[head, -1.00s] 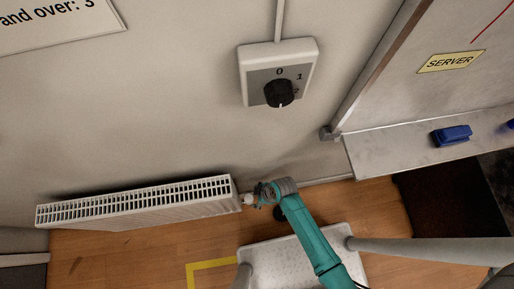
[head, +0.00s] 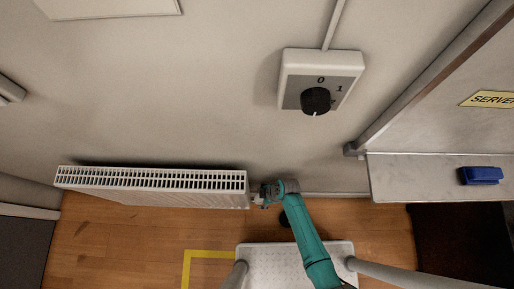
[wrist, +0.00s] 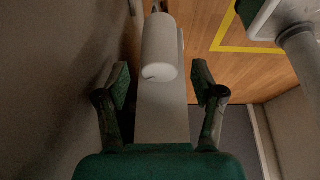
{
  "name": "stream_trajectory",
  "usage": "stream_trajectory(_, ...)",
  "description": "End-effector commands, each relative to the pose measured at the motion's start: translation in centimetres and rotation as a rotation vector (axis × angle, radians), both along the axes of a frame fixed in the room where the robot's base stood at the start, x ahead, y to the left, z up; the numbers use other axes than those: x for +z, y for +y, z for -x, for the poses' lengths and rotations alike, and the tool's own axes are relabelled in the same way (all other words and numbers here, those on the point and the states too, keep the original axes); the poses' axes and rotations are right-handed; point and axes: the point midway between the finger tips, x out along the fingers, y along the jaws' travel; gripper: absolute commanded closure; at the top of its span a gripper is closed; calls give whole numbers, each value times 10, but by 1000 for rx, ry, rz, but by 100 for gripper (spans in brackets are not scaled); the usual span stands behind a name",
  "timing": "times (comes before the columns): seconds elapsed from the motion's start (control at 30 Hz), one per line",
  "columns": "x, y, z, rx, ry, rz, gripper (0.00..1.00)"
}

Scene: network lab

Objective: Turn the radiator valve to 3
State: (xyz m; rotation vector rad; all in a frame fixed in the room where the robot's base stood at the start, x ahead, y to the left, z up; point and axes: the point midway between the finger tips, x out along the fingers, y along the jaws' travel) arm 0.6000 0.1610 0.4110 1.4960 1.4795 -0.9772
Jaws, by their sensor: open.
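The white radiator (head: 150,186) is low on the wall in the head view. Its valve is a white cylinder knob (wrist: 160,47) with a small dark mark on its end face, seen in the wrist view. My gripper (wrist: 159,88) is open, with one finger on each side and the knob's near end between or just beyond the tips. I cannot tell whether a finger touches it. In the head view my gripper (head: 260,193) is at the radiator's right end and mostly hides the valve. No numbers on the valve are readable.
A wall box with a black dial (head: 315,101) marked 0 and 1 is above. A ledge with a blue object (head: 481,175) is at right. A grey step stool (head: 285,262) and yellow floor tape (head: 187,268) are below. Wood floor at left is clear.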

Motion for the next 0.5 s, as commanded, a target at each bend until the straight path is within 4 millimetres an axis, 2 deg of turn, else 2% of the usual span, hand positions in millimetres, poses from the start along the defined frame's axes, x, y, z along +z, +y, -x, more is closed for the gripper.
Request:
stream_trajectory(0.2,-29,13,0,1,2,1,32)
stream_trajectory(0.5,-49,20,-1,-1,0,1,32)
